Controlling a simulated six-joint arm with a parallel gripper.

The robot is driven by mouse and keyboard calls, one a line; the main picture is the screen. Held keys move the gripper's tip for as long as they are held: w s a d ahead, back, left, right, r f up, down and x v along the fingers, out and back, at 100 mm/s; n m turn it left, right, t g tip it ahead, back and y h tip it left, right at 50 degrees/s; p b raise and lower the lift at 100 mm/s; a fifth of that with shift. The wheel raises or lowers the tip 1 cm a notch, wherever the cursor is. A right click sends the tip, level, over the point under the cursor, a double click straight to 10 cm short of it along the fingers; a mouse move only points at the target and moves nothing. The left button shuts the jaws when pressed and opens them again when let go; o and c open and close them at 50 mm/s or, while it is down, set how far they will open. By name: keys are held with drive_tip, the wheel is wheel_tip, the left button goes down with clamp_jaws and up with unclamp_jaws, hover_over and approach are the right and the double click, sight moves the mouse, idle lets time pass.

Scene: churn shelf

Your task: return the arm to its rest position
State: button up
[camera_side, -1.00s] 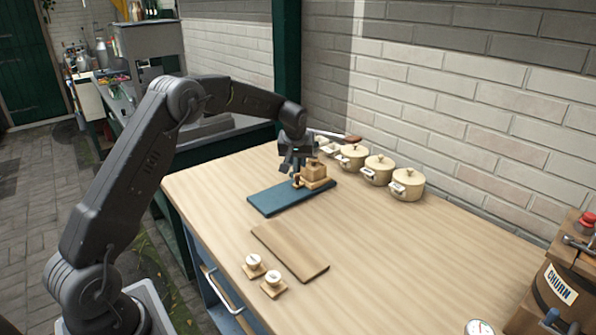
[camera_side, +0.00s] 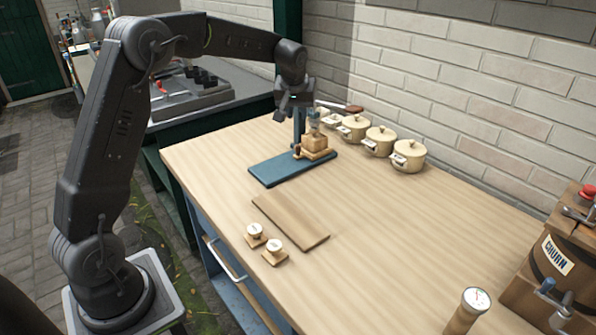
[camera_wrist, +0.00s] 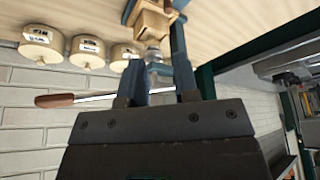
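My gripper (camera_side: 305,118) hangs fingers-down above the wooden block-shaped press (camera_side: 316,145) at the far end of the blue board (camera_side: 270,173). In the wrist view my gripper (camera_wrist: 160,82) has its two blue fingers apart. A clear, glassy upper part of the press shows between or just beyond the fingertips. I cannot tell whether a finger touches it. The wooden body of the press (camera_wrist: 152,22) is at the top of the wrist view, upright on the board in the side view.
Several cream lidded pots (camera_side: 408,156) line the brick wall. A bare wooden board (camera_side: 292,222) and two small white-topped wooden pieces (camera_side: 255,235) lie nearer. A dial gauge (camera_side: 476,300) and the churn (camera_side: 556,265) stand at right. The middle right of the table is clear.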

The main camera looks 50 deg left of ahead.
drive_tip(key=s+d+r+m+t+h, duration=0.1)
drive_tip(key=s+d+r+m, duration=0.1)
drive_tip(key=s+d+r, duration=0.35)
drive_tip(key=s+d+r+m, duration=0.2)
drive_tip(key=s+d+r, duration=0.1)
drive_tip(key=s+d, duration=0.55)
drive_tip(key=s+d+f+m+h, duration=0.1)
drive_tip(key=s+d+f+m, duration=0.1)
drive_tip(key=s, duration=0.7)
drive_tip(key=s+d+f+m+t+h, duration=0.1)
drive_tip(key=s+d+f+m, duration=0.1)
drive_tip(key=s, duration=0.8)
drive_tip(key=shift+d, duration=0.8)
